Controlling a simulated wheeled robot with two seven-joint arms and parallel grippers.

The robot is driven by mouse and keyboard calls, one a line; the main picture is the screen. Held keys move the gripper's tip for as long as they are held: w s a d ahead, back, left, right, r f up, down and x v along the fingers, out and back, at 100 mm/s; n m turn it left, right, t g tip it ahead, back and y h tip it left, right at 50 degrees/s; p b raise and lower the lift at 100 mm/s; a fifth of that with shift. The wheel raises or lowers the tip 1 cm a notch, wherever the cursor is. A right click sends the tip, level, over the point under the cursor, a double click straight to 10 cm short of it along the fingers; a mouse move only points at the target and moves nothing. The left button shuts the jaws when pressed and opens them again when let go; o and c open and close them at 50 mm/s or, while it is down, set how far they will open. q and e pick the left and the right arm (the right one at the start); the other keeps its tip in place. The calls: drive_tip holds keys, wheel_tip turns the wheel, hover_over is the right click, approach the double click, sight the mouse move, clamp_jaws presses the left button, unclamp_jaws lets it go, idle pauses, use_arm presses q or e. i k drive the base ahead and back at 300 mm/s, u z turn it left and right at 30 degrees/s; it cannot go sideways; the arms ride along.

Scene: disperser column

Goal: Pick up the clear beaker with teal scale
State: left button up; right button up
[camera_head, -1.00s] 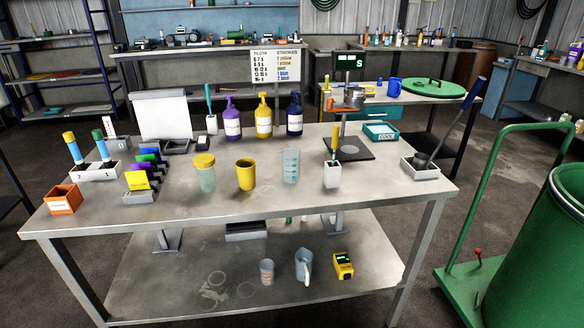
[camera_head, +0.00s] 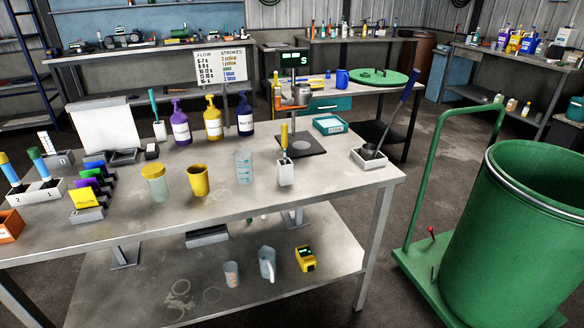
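The clear beaker with teal scale (camera_head: 244,167) stands upright on the grey metal table (camera_head: 330,198), near the middle. It is see-through with teal marks on its side. A yellow cup (camera_head: 198,181) stands to its left and a white holder with a yellow-handled tool (camera_head: 285,172) to its right, both apart from it. Neither of my grippers is in view.
A jar with a yellow lid (camera_head: 157,184) stands further left. Pump bottles, including a yellow one (camera_head: 213,120), stand behind. A scale stand (camera_head: 300,145) is behind right. A large green drum (camera_head: 530,225) on a cart stands right of the table. The lower shelf holds a jug (camera_head: 267,263).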

sight(244, 167)
drive_tip(key=z, duration=1.3)
drive_tip(key=i, duration=1.5)
drive_tip(key=u, duration=2.1)
